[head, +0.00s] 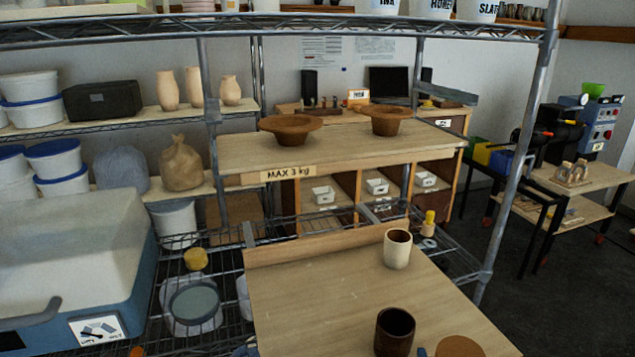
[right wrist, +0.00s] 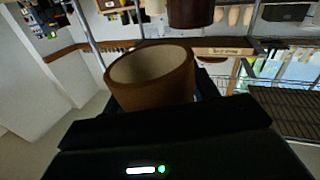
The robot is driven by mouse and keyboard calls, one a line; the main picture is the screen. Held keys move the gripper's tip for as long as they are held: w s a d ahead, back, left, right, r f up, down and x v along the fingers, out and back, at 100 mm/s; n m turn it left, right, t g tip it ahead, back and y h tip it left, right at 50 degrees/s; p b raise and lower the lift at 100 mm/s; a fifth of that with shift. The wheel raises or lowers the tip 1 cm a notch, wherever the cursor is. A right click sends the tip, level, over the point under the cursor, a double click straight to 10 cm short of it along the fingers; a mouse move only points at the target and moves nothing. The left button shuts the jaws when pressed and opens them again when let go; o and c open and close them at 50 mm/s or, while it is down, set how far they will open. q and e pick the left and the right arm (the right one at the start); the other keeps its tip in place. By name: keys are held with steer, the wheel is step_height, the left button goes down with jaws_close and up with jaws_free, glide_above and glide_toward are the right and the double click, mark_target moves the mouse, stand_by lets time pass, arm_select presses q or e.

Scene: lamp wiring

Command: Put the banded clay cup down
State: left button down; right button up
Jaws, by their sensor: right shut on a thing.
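The clay cup (head: 459,347) shows in the head view as a plain brown disc at the bottom edge, over the near part of the board. In the right wrist view the cup (right wrist: 152,85) is reddish brown with a pale inside, its mouth facing the camera side. It appears to be turned mouth down, as the wrist picture looks inverted. I cannot make out a band. My right gripper (right wrist: 165,112) is shut on it; the fingertips are partly hidden behind the cup. A gap below the cup cannot be judged.
A dark brown cup (head: 394,332) stands upright just left of the held cup. A cream cup (head: 398,249) stands farther back on the wooden board (head: 320,290). The board's middle and left are clear. Wire shelf posts (head: 505,205) rise behind and right.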

steer(key=shift+m, duration=0.6)
steer(key=shift+a, duration=0.15)
